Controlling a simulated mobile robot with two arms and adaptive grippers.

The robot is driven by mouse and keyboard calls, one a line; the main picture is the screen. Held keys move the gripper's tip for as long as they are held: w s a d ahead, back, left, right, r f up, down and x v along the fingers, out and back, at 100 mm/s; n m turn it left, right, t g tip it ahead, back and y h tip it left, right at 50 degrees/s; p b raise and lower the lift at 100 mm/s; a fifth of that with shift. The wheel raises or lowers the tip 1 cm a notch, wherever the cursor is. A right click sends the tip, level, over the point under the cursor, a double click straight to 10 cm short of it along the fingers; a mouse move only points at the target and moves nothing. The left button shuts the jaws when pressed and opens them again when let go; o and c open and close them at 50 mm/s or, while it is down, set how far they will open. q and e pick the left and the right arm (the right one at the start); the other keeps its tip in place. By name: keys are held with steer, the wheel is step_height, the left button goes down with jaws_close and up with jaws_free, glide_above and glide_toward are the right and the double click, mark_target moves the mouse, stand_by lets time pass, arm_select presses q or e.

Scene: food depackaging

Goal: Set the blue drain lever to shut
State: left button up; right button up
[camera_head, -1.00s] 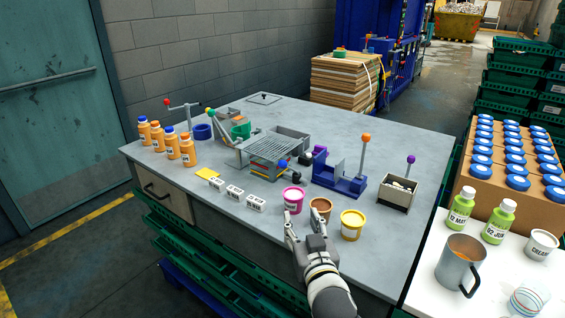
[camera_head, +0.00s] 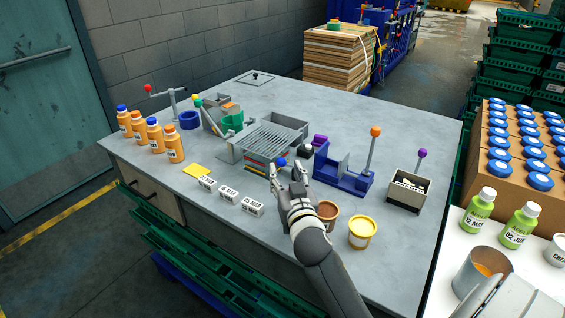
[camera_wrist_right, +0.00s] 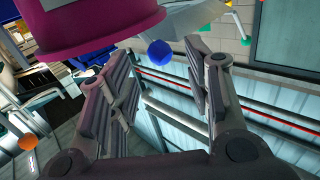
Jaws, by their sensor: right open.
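The blue ball knob of the drain lever (camera_head: 281,162) sits at the front right corner of the grey grated unit (camera_head: 268,143). My right gripper (camera_head: 287,171) is open, with its fingers pointing toward the knob and close to it. In the right wrist view, the blue knob (camera_wrist_right: 159,53) shows beyond and between the two open fingers (camera_wrist_right: 160,75). Nothing is held between them. The lever's arm is mostly hidden, so I cannot tell its setting. My left gripper is not in view.
A magenta tub (camera_wrist_right: 100,25) looms close above the fingers in the wrist view. A brown tub (camera_head: 327,213) and a yellow tub (camera_head: 362,232) stand right of my arm. A blue fixture with an orange-knobbed lever (camera_head: 345,180) is to the right. White label blocks (camera_head: 229,196) stand left.

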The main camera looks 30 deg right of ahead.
mark_target(283, 165)
steer(key=x, duration=0.4)
steer(key=shift+w, duration=0.2)
steer(key=shift+c, duration=0.7)
steer(key=c, duration=0.5)
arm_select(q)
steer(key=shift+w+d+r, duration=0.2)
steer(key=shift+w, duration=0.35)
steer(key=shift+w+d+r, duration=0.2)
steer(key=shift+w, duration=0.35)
arm_select(e)
jaws_close()
